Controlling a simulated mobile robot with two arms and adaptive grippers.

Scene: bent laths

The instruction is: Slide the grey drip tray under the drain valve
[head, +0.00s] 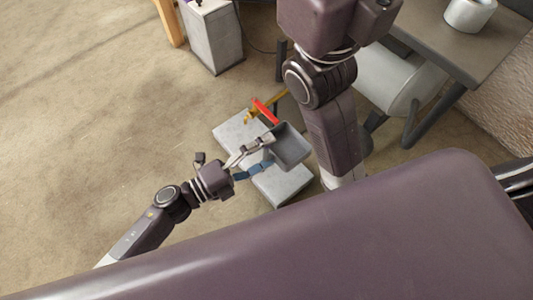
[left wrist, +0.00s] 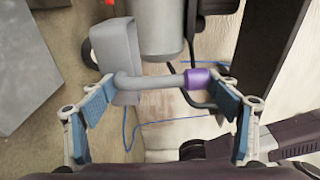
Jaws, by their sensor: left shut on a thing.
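The grey drip tray (head: 291,146) is a small deep pan, tilted, above a pale grey slab in the head view. In the left wrist view the tray (left wrist: 115,50) is at upper left, with a bar handle ending in a purple grip (left wrist: 199,80). My left gripper (head: 262,155) is at the tray's near left side. In the wrist view its blue-padded fingers (left wrist: 165,95) stand wide, shut on the tray's handle lengthwise. A yellow valve (head: 250,115) with a red lever (head: 266,111) is just behind the tray. My right gripper is out of view.
The pale slab (head: 284,186) lies on the floor below the tray. A grey cabinet (head: 212,35) stands at the back. The carpet at left is clear.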

